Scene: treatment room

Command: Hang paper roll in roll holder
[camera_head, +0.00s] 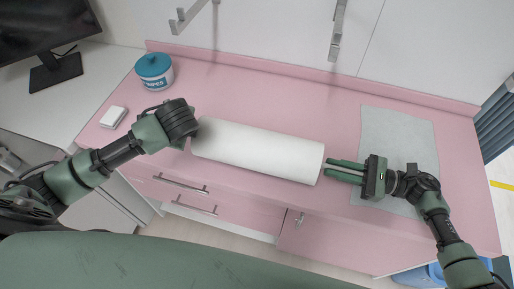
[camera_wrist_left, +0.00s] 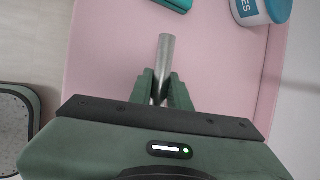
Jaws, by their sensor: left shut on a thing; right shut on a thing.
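A long white paper roll (camera_head: 258,150) lies crosswise between my grippers, at the front part of the pink counter. My left gripper (camera_wrist_left: 161,88) is at its left end and is shut on a metal rod (camera_wrist_left: 166,55), whose free end shows in the left wrist view. In the head view my left fingers are mostly hidden by the wrist. My right gripper (camera_head: 343,171) is at the right end of the roll, shut at that end; any rod between its fingers is too small to make out. The roll holder shows as two metal brackets (camera_head: 338,31) (camera_head: 187,17) on the white wall, with nothing hanging between them.
The pink counter (camera_head: 265,83) is clear between the roll and the wall. A wipes tub (camera_head: 154,72) and a small white box (camera_head: 113,117) stand at left. A pale sheet (camera_head: 385,125) lies under my right arm. A monitor (camera_head: 45,35) stands at far left.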

